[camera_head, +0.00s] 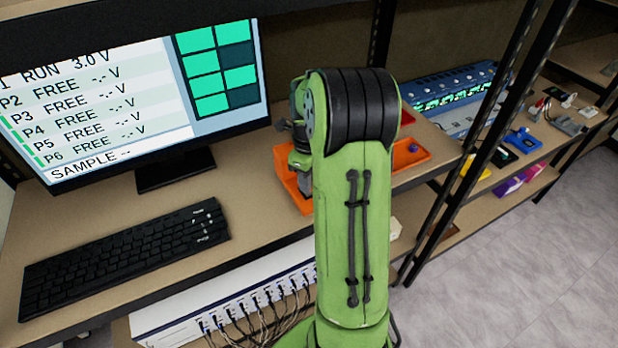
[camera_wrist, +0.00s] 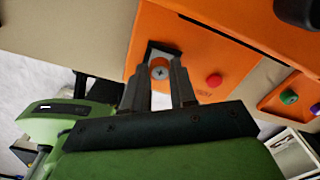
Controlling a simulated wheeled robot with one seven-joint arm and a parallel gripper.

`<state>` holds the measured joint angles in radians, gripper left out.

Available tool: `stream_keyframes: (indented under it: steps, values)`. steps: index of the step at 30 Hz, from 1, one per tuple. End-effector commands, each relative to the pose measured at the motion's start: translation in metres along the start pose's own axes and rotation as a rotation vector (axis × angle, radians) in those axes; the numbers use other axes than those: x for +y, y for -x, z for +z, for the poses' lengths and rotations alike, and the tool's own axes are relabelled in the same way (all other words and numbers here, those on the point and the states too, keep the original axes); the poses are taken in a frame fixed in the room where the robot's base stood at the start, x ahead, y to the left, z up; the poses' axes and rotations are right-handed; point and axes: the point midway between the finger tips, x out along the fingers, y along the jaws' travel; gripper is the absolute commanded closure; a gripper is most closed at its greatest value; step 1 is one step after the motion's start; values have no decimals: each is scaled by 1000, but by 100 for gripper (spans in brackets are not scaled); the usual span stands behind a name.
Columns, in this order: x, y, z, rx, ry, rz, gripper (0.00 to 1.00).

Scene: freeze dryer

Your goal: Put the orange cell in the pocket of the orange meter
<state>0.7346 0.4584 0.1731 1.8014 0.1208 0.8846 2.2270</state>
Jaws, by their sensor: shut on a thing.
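The orange meter (camera_wrist: 195,40) fills the upper middle of the wrist view, with a dark pocket (camera_wrist: 152,50) near its edge and a red round button. In the head view the orange meter (camera_head: 285,172) stands on the bench, partly hidden by my arm. My gripper (camera_wrist: 159,85) is shut on a small round-ended thing, which appears to be the orange cell (camera_wrist: 159,71). Its grey end with an orange centre shows between the fingertips, at the pocket opening. I cannot tell how deep it sits. In the head view my gripper (camera_head: 303,185) is mostly hidden by my arm.
An orange tray (camera_head: 425,155) with small coloured pieces lies right of the meter. A monitor (camera_head: 130,85) and keyboard (camera_head: 125,255) stand to the left. A dark shelf post (camera_head: 485,125) rises to the right, and a cabled white unit (camera_head: 165,322) sits below the bench.

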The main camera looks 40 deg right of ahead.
Motion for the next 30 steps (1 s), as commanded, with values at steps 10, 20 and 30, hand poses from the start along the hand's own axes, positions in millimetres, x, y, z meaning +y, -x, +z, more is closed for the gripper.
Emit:
stream_keyframes:
  steps: [10, 20, 30]
  values:
    - [0, -4, 0, 0, 0, 0, 91]
    - [0, -11, 0, 0, 0, 0, 91]
    - [0, -11, 0, 0, 0, 0, 55]
